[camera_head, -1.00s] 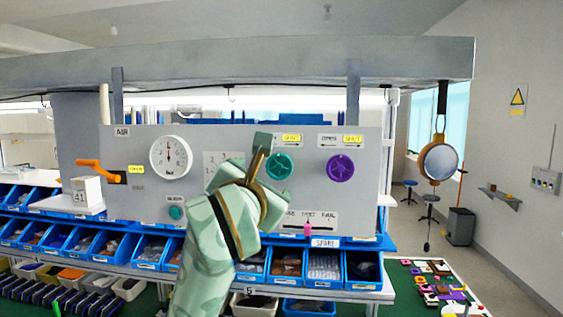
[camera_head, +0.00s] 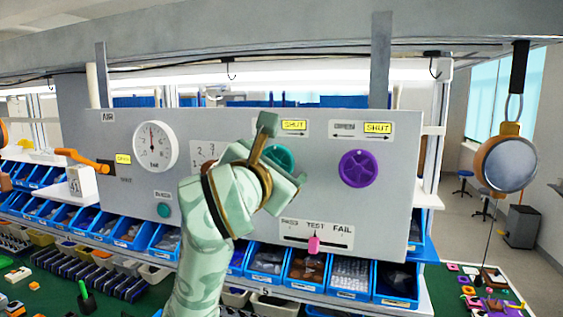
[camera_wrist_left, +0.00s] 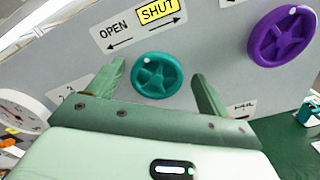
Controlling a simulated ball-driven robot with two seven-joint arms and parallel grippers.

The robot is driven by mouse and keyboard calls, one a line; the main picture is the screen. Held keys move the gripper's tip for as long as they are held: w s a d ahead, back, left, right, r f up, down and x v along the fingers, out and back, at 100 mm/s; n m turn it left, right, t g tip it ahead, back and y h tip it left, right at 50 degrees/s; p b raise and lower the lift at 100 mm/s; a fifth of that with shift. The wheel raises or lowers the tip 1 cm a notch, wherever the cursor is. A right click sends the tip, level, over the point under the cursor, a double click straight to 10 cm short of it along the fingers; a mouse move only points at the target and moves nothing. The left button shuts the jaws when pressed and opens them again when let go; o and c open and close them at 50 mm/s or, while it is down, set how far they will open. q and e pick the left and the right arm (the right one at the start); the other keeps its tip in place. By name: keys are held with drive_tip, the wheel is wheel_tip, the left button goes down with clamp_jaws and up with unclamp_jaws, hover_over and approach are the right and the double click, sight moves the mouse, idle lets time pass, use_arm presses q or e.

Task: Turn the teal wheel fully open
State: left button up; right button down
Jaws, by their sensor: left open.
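The teal wheel (camera_head: 283,157) is mounted on the grey panel, partly hidden behind my left gripper (camera_head: 281,152) in the head view. In the left wrist view the whole teal wheel (camera_wrist_left: 157,76) shows, round with spokes. My left gripper (camera_wrist_left: 158,72) is open there, one finger to each side of the wheel in the picture. I cannot tell whether either finger touches it. The label above the wheel (camera_wrist_left: 138,24) reads OPEN with a left arrow and SHUT, highlighted yellow, with a right arrow. My right gripper is not in view.
A purple wheel (camera_head: 360,168) with its own OPEN/SHUT label is to the right. A pink slider (camera_head: 314,244) sits below. A dial gauge (camera_head: 156,147) and an orange lever (camera_head: 82,159) are to the left. Blue bins (camera_head: 306,268) line the shelf beneath.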

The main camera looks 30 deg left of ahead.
use_arm(q)
drive_tip(key=shift+s+a+r, duration=0.1)
drive_tip(key=shift+s+a, duration=0.05)
drive_tip(key=shift+s, duration=0.15)
drive_tip(key=shift+c, duration=0.7)
drive_tip(key=c, duration=0.9)
drive_tip(key=shift+o, duration=0.2)
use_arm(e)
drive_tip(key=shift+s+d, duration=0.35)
